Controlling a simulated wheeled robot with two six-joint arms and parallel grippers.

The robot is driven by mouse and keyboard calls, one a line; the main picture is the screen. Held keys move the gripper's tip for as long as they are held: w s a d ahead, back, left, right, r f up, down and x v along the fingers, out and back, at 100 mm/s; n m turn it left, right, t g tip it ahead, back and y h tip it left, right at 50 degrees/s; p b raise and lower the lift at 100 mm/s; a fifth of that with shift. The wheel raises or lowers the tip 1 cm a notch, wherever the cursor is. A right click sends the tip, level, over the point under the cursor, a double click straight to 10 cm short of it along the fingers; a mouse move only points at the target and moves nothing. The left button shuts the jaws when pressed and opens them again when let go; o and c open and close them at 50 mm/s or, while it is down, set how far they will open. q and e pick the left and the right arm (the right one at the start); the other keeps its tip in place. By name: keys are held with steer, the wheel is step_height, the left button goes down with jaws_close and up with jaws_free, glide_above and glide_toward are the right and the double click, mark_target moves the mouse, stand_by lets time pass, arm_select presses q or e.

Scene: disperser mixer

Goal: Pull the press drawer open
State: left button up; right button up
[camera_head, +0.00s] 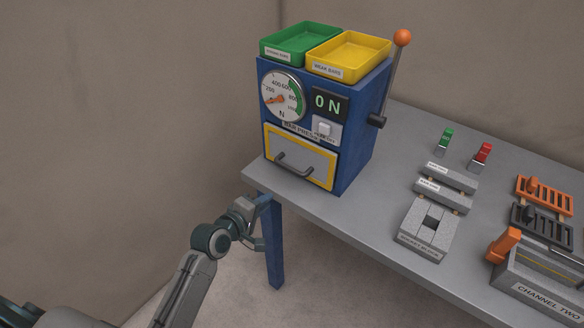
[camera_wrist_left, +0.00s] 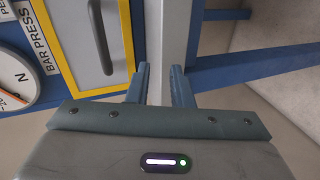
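The blue bar press (camera_head: 350,165) stands on the left end of the grey table. Its drawer (camera_head: 315,170) has a grey front in a yellow frame and sits shut in the press. The dark drawer handle (camera_head: 293,166) is a curved bar on the drawer front; in the left wrist view the handle (camera_wrist_left: 101,37) shows at the upper left. My left gripper (camera_head: 258,222) is below and left of the drawer, by the table's front corner. In the left wrist view its two fingers (camera_wrist_left: 160,82) are apart with nothing between them. My right gripper is out of view.
A green tray (camera_head: 300,43) and a yellow tray (camera_head: 348,55) sit on the press. A lever with an orange knob (camera_head: 402,37) rises at its right side. The table edge (camera_head: 330,217) and blue leg (camera_head: 272,245) are close to my left gripper. Blocks and fixtures stand further right.

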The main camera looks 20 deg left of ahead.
arm_select(q)
steer(key=h, duration=0.1)
glide_toward(291, 172)
steer(key=shift+n+t, duration=0.3)
steer(key=shift+t, duration=0.1)
steer(key=p+x, duration=0.1)
steer(key=x, duration=0.8)
steer(key=shift+w+d+f+p, duration=0.15)
steer(key=shift+w+f+p, duration=0.15)
steer(key=shift+f+p, duration=0.05)
steer(key=shift+w+d+f, duration=0.15)
steer(key=shift+w+f, duration=0.05)
steer(key=shift+w, duration=0.25)
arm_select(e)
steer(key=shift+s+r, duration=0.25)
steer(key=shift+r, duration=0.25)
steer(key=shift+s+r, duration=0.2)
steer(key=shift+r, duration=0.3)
arm_select(q)
jaws_close()
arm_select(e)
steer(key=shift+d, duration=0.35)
